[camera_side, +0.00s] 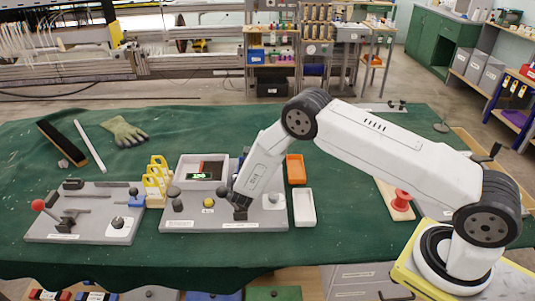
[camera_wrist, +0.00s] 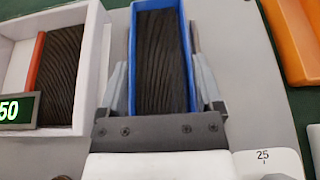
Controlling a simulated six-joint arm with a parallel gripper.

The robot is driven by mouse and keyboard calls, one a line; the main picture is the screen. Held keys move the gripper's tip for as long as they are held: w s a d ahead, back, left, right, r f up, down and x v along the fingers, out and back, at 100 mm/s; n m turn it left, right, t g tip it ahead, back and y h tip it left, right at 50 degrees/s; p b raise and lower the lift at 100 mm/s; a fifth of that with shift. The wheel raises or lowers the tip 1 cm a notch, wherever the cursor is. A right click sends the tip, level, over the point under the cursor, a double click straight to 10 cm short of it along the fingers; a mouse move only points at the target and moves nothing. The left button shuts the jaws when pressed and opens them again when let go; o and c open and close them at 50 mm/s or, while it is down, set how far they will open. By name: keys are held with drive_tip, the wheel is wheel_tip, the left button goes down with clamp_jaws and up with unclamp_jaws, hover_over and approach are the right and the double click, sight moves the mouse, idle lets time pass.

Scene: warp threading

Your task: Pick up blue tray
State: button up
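The blue tray (camera_wrist: 133,45) is long and narrow, filled with dark strands, and lies on the grey board in the middle of the wrist view. My gripper (camera_wrist: 159,65) has one finger along each long side of it. The fingers look spread, with a narrow gap to the tray walls; firm contact does not show. In the side view my gripper (camera_side: 240,208) is low over the grey board, and my arm hides most of the tray.
A white box (camera_side: 183,163) with a green display stands left of the tray. An orange tray (camera_side: 296,169) and a white tray (camera_side: 304,207) lie to the right. Yellow holders (camera_side: 156,182) and a second grey board (camera_side: 88,226) are at the left.

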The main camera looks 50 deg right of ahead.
clamp_jaws()
drive_tip(key=shift+r, duration=0.15)
drive_tip(key=shift+r, duration=0.7)
drive_tip(key=s+r, duration=1.1)
drive_tip(key=s, duration=0.3)
drive_tip(key=shift+a+r, duration=0.2)
drive_tip(key=shift+a, duration=0.25)
